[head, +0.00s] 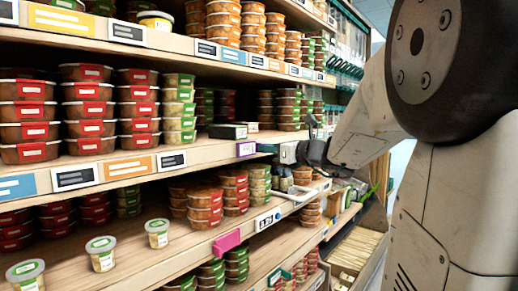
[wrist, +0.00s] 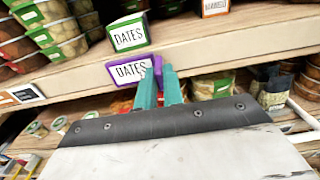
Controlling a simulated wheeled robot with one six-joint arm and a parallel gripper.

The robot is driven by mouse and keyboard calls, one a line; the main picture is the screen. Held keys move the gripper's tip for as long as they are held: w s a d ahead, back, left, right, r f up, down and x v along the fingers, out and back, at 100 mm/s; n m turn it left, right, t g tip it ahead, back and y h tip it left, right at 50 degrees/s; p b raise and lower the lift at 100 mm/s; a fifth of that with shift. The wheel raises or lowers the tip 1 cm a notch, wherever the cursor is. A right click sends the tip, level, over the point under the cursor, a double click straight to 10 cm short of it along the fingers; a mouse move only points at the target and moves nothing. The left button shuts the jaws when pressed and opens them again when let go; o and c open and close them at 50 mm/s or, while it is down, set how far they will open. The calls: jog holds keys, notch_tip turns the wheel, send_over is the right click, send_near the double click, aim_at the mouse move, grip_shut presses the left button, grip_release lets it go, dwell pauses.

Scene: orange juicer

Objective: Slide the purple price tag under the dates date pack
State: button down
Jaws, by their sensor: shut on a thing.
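The purple price tag (wrist: 130,71) reads DATES and is at the front edge of the shelf in the wrist view. It also shows in the head view (head: 246,149). The dates date pack (wrist: 127,35), a green and white box labelled DATES, stands on the shelf just behind and above the tag. It looks dark with a green edge in the head view (head: 228,131). My gripper (wrist: 159,85) has teal fingers shut on the right end of the purple tag. In the head view, my gripper (head: 290,152) is at the shelf front, right of the pack.
An orange-framed label (wrist: 215,7) stands further right on the shelf. Stacked green-lidded tubs (wrist: 50,25) are left of the pack. A magenta tag (head: 227,242) is on the lower shelf edge. A white bar (head: 300,199) juts out below my gripper.

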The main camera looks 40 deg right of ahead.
jog(key=c, duration=1.5)
grip_release()
jog(key=s, duration=0.2)
jog(key=s+d, duration=0.1)
jog(key=s, duration=0.4)
jog(key=shift+s+d, duration=0.25)
jog(key=shift+s, duration=0.1)
